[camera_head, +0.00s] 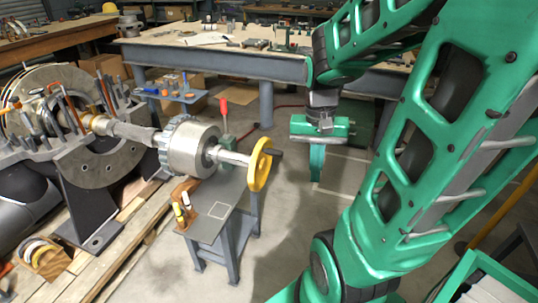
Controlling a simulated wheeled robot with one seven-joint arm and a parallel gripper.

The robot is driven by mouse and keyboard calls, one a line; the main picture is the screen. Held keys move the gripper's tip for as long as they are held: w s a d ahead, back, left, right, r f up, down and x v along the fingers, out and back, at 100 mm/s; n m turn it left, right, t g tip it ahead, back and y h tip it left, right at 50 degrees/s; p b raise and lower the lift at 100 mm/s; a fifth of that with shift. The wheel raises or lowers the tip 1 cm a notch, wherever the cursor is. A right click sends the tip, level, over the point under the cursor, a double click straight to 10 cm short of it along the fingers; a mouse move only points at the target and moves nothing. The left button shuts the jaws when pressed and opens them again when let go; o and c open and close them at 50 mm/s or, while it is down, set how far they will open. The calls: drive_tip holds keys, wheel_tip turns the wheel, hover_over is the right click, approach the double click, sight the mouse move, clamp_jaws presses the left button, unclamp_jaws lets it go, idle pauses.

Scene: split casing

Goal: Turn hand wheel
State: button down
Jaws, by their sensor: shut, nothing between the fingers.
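The hand wheel (260,164) is a yellow ring with a dark handle (276,153) sticking out to the right. It sits on the end of a metal shaft (232,157) that comes from a grey cylinder (193,150). My gripper (317,178) hangs pointing down to the right of the wheel, apart from it. Its green fingers are together with nothing held. The far side of the wheel's hub is partly hidden by the rim.
A split casing (103,165) with upright studs stands at the left. A small grey stand (217,210) is below the shaft. A long workbench (220,62) spans the back. Bare floor lies below my gripper. A green box (480,280) is at the lower right.

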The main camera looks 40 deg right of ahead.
drive_tip(key=w+d+r+m+h, duration=0.2)
drive_tip(key=w+m+h, duration=0.1)
drive_tip(key=w+m, duration=0.2)
drive_tip(key=m+h, duration=0.4)
drive_tip(key=m, duration=0.9)
approach(271, 153)
drive_tip(key=s+a+r, duration=0.2)
drive_tip(key=s+a, duration=0.3)
drive_tip(key=shift+m, duration=0.3)
drive_tip(key=d+f, duration=0.2)
drive_tip(key=w+d+f, duration=0.1)
drive_tip(key=d+f, duration=0.5)
drive_tip(key=shift+w+d, duration=0.15)
drive_tip(key=shift+w, duration=0.2)
drive_tip(key=shift+w+d, duration=0.2)
drive_tip(key=shift+d, duration=0.1)
